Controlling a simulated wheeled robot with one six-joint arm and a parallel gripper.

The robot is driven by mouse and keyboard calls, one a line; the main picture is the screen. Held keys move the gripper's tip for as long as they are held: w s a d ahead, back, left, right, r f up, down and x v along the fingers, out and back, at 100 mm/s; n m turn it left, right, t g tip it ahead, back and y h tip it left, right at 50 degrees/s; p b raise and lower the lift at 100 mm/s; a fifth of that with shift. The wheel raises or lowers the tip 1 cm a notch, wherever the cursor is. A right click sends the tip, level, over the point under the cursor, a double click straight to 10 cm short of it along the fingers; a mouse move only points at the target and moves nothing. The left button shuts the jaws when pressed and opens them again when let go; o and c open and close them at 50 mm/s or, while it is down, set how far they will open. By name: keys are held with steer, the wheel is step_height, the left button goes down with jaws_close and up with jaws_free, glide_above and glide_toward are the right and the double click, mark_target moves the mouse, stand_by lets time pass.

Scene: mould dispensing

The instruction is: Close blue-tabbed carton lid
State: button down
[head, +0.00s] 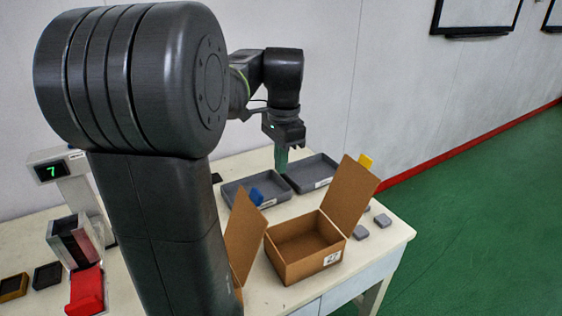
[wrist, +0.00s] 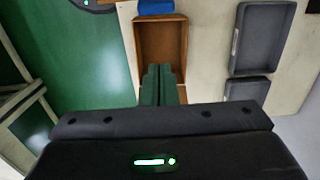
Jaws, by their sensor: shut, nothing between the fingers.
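The blue-tabbed carton is mostly hidden behind my arm in the head view. Its brown lid (head: 246,236) stands raised and tilted, with the blue tab (head: 256,196) at its upper edge. In the wrist view an open brown carton (wrist: 161,18) lies beyond my fingers, with a blue patch (wrist: 156,7) at its far end. My gripper (head: 281,160) is above the grey trays at the back, apart from the lid. Its green fingers (wrist: 158,85) are together and empty, pointing down.
A second open carton (head: 305,270) stands to the right, its raised lid (head: 349,196) bearing a yellow tab (head: 365,161). Two grey trays (head: 233,188) (head: 319,183) lie behind. Small grey blocks (head: 382,220) lie near the table's right edge. A display stand (head: 50,171) and red item (head: 86,291) are left.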

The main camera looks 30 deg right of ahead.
step_height(320, 180, down, 8)
steer(key=r, duration=0.1)
steer(key=a, duration=0.2)
steer(key=a+r+p, duration=0.1)
steer(key=a, duration=0.1)
steer(key=shift+s+r, duration=0.1)
